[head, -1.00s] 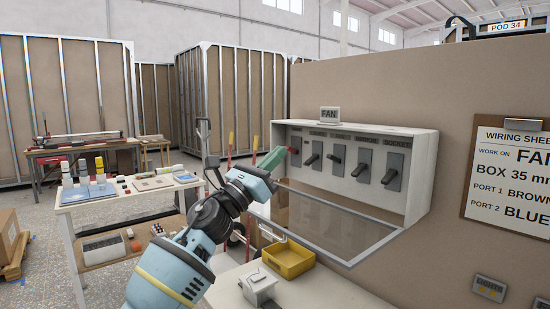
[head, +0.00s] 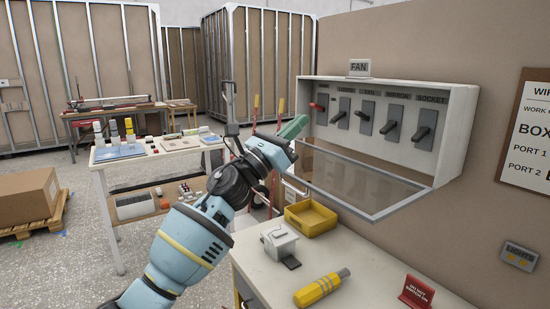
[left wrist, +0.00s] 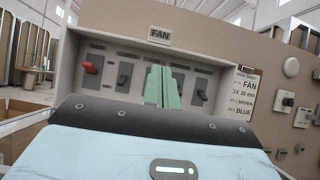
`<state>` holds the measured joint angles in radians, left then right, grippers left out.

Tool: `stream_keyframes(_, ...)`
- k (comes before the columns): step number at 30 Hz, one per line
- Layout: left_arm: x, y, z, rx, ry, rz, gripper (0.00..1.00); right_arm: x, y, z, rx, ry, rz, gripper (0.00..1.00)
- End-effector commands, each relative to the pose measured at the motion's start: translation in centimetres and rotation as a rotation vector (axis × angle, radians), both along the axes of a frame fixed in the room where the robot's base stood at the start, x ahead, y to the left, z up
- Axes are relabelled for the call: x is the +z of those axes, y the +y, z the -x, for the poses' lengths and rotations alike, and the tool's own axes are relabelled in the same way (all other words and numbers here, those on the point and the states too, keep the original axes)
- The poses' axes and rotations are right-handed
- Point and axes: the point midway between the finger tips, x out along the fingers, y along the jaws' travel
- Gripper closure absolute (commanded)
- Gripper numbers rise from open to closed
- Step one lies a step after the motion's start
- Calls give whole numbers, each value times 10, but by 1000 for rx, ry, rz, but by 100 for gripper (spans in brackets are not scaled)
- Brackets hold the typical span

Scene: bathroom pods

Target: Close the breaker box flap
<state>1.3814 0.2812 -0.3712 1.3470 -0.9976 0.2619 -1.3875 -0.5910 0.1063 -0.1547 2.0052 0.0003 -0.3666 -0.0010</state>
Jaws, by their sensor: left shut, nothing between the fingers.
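The breaker box (head: 465,135) is a white wall box with a row of several switches; the leftmost has a red lever (head: 316,106). Its clear flap (head: 355,187) hangs open, sticking out below the box opening. My left gripper (head: 297,127) has green fingers, shut and empty, in front of the box's left end near the red lever. In the left wrist view the shut green fingers (left wrist: 161,86) point at the switch row; the flap cannot be made out there. My right gripper is out of view.
Below the box, a white worktop (head: 350,270) holds a yellow bin (head: 311,218), a grey-white device (head: 280,243), a yellow tool (head: 322,288) and a red sign (head: 416,291). A wiring sheet (head: 525,130) hangs at right. A side table (head: 120,160) stands at left.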

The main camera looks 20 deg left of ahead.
Motion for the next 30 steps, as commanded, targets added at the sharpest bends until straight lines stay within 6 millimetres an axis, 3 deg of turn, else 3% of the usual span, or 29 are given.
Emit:
stream_keyframes(1, -21, 6, 1, 2, 10, -3, 100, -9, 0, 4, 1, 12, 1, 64)
stream_keyframes(13, -54, 43, 52, 1, 5, -2, 100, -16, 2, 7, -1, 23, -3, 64)
stream_keyframes(19, -61, 52, 63, 0, 2, 0, 100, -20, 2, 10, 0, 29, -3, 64)
stream_keyframes(30, -62, 53, 66, -2, 4, 2, 100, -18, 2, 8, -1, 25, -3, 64)
